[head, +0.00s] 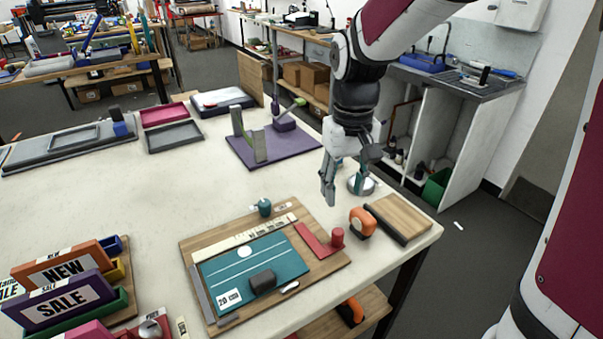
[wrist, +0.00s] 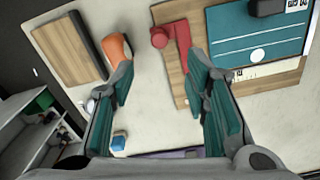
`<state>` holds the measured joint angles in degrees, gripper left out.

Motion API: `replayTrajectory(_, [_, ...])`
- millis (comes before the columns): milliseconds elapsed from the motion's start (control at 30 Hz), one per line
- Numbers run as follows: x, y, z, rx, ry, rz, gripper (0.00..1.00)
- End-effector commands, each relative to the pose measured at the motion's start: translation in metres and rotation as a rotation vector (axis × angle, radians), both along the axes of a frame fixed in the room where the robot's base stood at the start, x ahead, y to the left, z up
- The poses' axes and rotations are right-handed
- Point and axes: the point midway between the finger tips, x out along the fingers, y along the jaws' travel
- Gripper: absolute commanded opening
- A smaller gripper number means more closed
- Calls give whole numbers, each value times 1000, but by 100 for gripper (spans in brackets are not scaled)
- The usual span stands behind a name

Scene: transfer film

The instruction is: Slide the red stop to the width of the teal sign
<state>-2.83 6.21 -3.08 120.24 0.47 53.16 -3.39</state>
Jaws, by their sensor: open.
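The red stop (head: 318,242) is an L-shaped piece with a round red knob (head: 337,237), lying at the right end of the wooden board (head: 334,261). The teal sign (head: 285,262) lies flat on the board, with a dark block on it, and a narrow strip of wood shows between it and the stop. In the wrist view the stop (wrist: 183,50) is at the top middle, its knob (wrist: 159,37) to its left, and the teal sign (wrist: 235,32) is at upper right. My gripper (head: 345,185) is open and empty, above the table behind the stop; its fingers (wrist: 163,105) are spread apart.
An orange tool (head: 362,222) and a dark-edged wooden block (head: 400,218) stand right of the board. A teal-knobbed item (head: 264,207) stands at the board's back edge, near a pale ruler strip (head: 240,238). A purple mat (head: 270,150) lies behind. Sign holders stand front left.

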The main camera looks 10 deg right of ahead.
Motion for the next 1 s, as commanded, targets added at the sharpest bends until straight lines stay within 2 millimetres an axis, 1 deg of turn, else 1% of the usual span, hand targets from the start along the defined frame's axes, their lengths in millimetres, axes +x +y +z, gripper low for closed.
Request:
replayTrajectory(33, [3,0,-5,0,6,1,42])
replayTrajectory(167, [3,0,-14,-1,10,1,42])
replayTrajectory(267, [2,0,-27,-1,11,1,42])
replayTrajectory(700, [2,0,-111,-2,13,2,42])
replayTrajectory(800, [2,0,-125,-2,11,1,42])
replayTrajectory(1000, [2,0,-140,0,9,1,42])
